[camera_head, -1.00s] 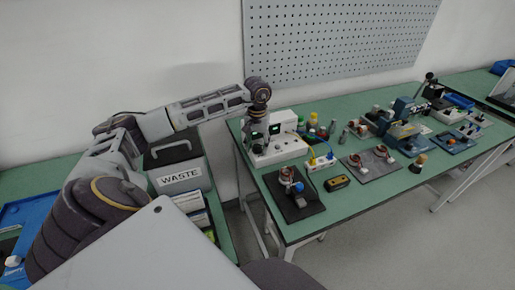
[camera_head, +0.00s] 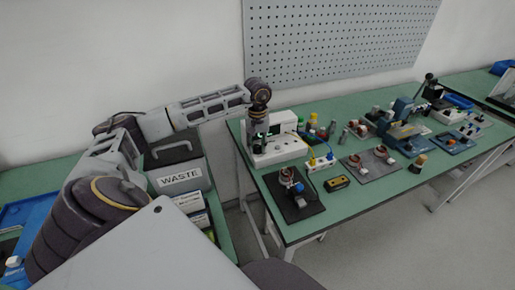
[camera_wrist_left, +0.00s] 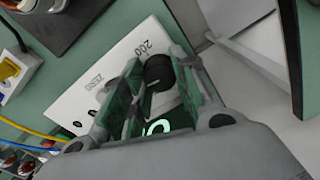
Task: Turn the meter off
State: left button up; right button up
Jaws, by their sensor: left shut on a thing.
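The meter (camera_head: 285,150) is a white box at the left end of the green bench in the head view. My left gripper (camera_head: 260,138) points down over the meter. In the left wrist view its two fingers (camera_wrist_left: 157,80) stand on either side of the knob and are shut on it. My right gripper is not in view.
A black board (camera_head: 302,208) with a copper-coloured part lies in front of the meter. A white terminal box (camera_head: 320,165) with blue and yellow cables stands to its right. A box marked WASTE (camera_head: 180,180) is at the left. The bench's front edge is mostly clear.

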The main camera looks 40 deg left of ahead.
aim_at(257, 146)
pick_arm(q)
jog(key=shift+n, duration=2.7)
jog(key=shift+n+p, duration=0.5)
jog(key=shift+n, duration=2.1)
jog(key=o, duration=0.8)
jog(key=shift+r+p, duration=1.8)
jog(key=shift+r, duration=1.25)
